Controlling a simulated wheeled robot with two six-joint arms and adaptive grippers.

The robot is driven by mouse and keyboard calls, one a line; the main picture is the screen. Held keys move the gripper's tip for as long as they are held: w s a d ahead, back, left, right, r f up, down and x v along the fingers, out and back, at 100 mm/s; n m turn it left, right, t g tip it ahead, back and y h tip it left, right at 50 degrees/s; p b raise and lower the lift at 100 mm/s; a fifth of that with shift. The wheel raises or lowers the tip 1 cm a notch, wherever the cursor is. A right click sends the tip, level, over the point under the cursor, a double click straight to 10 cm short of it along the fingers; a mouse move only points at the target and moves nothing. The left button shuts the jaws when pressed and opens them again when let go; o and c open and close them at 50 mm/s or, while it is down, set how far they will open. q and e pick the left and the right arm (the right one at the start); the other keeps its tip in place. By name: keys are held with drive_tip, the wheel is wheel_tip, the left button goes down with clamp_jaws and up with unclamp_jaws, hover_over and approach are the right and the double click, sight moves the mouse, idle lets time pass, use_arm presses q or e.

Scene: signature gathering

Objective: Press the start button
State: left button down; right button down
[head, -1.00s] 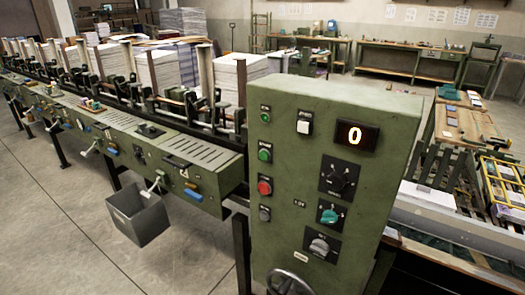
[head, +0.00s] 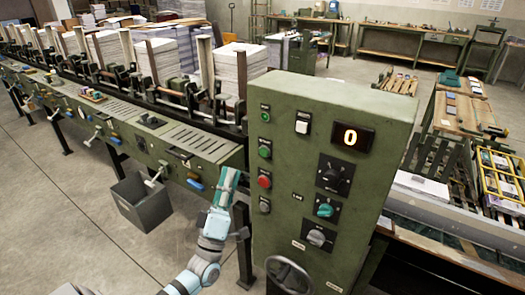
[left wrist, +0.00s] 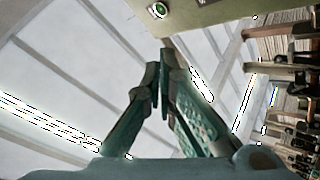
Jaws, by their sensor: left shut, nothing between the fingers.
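The green control panel (head: 330,150) stands upright at the centre of the head view. Its left column holds a small green button (head: 265,115), a larger green button (head: 265,148), a red button (head: 264,181) and a grey button (head: 264,205). Their labels are too small to read. My left gripper (head: 229,180) is shut and empty, tips pointing up, left of the panel and apart from the buttons. In the left wrist view, my left gripper (left wrist: 163,75) has its fingertips together, below the panel edge and a round green button (left wrist: 158,10). My right gripper is out of view.
The panel also has a display (head: 352,137) reading 0, a white switch (head: 303,122), several knobs and a handwheel (head: 288,275). The long gathering machine (head: 190,140) with paper stacks runs left. A grey bin (head: 140,203) stands below it, left of my arm.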

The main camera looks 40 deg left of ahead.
sight(264, 152)
use_arm(q)
drive_tip(key=shift+w+f, duration=0.1)
drive_tip(key=w+b, duration=0.5)
drive_tip(key=w, duration=0.3)
drive_tip(key=shift+w+b, duration=0.3)
drive_tip(key=shift+w, duration=0.05)
drive_tip(key=shift+a, duration=0.1)
drive_tip(key=shift+w, duration=0.1)
idle(1.0)
drive_tip(key=shift+w+b, duration=0.3)
